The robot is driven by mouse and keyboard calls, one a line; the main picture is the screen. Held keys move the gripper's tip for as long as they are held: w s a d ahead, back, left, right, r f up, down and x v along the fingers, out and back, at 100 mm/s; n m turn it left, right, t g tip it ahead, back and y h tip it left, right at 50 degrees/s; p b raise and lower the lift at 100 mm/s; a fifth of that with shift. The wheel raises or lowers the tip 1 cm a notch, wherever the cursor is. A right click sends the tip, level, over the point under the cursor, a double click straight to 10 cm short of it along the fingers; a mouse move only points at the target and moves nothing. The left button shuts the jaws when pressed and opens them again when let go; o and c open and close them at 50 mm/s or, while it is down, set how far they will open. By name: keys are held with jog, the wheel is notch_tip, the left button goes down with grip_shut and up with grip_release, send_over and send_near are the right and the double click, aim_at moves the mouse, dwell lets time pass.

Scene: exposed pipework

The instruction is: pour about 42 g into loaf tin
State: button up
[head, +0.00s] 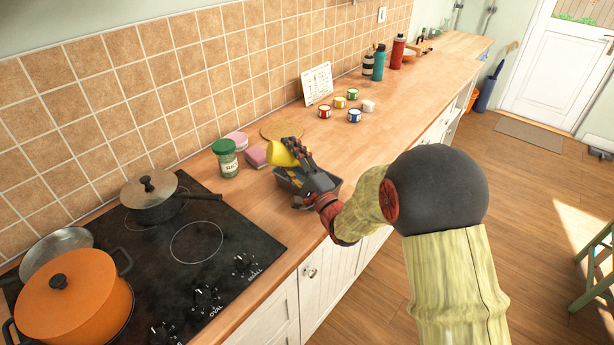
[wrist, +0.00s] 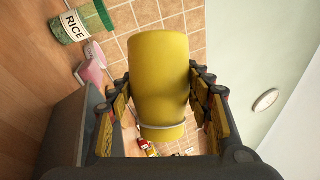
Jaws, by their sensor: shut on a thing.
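A yellow container (head: 281,154) is held tilted above the dark grey loaf tin (head: 284,181) on the counter. In the wrist view the yellow container (wrist: 158,80) fills the middle, with a pale band around its lower part in the picture. My gripper (head: 301,154) is shut on it, a finger on each side; the fingers (wrist: 158,98) also show in the wrist view. A dark grey wall of the tin (wrist: 68,130) shows at left there. I see no stream of contents, and the inside of the tin is mostly hidden by my gripper.
A green-lidded jar labelled rice (head: 227,160) and pink items (head: 255,157) stand left of the tin. The stove (head: 180,240) carries a dark pan (head: 152,200) and an orange pot (head: 75,300). Several small tins (head: 340,102) and bottles (head: 379,62) stand farther back.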

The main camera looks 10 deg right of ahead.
jog(key=shift+d+r+m+t+h+b, duration=0.2)
jog(key=shift+d+m+t+h, duration=0.1)
jog(key=shift+m, duration=0.45)
jog(key=shift+d+r+m+t+h+b, duration=0.25)
jog(key=shift+m+h, duration=0.05)
jog(key=shift+m, duration=0.5)
jog(key=shift+d+r+m+t+h+b, duration=0.2)
jog(key=shift+d+m+t+h, duration=0.1)
jog(key=shift+m, duration=0.45)
dwell(2.5)
jog(key=shift+a, duration=0.1)
